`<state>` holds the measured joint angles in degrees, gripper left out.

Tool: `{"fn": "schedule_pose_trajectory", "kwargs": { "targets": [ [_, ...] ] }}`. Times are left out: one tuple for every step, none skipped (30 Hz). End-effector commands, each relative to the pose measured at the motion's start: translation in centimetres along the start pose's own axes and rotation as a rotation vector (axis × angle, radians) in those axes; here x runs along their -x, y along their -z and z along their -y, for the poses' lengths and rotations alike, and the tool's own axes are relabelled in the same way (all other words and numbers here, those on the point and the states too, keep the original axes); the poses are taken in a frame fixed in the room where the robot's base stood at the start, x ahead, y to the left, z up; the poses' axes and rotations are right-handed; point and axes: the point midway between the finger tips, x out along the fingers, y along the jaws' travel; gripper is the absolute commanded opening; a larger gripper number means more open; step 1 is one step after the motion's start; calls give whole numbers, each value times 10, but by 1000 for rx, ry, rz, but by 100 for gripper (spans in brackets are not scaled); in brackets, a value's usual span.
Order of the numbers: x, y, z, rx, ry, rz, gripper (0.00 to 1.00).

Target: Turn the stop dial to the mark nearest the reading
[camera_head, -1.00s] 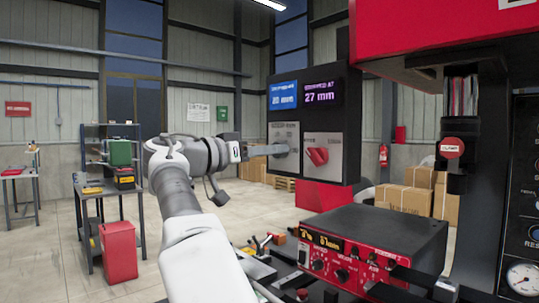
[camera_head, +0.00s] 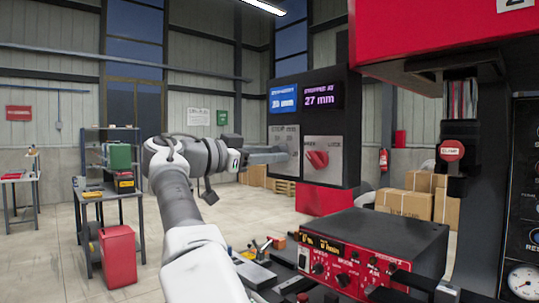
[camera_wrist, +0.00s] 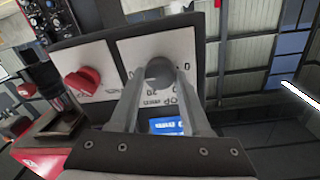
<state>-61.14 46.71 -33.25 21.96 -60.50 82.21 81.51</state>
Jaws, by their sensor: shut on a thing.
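The dark grey stop dial (camera_wrist: 160,70) sits on a pale plate on the black panel (camera_head: 318,100). It shows between the fingers in the wrist view. In the head view my gripper (camera_head: 288,154) covers most of it. My gripper also shows in the wrist view (camera_wrist: 161,84), shut on the stop dial, one finger on each side. The purple display (camera_head: 319,98) reads "STOPPED AT 27 mm". The blue display (camera_head: 283,99) reads twenty-something mm; its second digit is unclear. Marks on the dial plate (camera_wrist: 188,90) are upside down and partly hidden by the fingers.
A red knob (camera_head: 317,158) on its own plate is right of the dial; it also shows in the wrist view (camera_wrist: 82,80). A red-fronted control box (camera_head: 372,250) stands below. A red press head (camera_head: 440,35) overhangs the right.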

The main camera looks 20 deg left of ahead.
Motion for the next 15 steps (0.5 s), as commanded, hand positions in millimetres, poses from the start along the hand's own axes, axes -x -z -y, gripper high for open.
{"fn": "schedule_pose_trajectory", "kwargs": {
  "targets": [
    [0, 0, 0, -2, -1, 1, 0],
    [0, 0, 0, -2, -1, 1, 0],
    [0, 0, 0, -2, -1, 1, 0],
    [0, 0, 0, -2, -1, 1, 0],
    [0, 0, 0, -2, -1, 1, 0],
    [0, 0, 0, -2, -1, 1, 0],
    [0, 0, 0, -1, -1, 1, 0],
    [0, 0, 0, -1, -1, 1, 0],
    [0, 0, 0, -1, -1, 1, 54],
    [0, 0, 0, -1, -1, 1, 60],
    [0, 0, 0, -1, -1, 0, 65],
    [0, 0, 0, -1, -1, 0, 72],
    [0, 0, 0, -1, -1, 0, 77],
    [0, 0, 0, 0, -1, 0, 77],
    [0, 0, 0, 0, -1, 0, 77]
  ]
}}
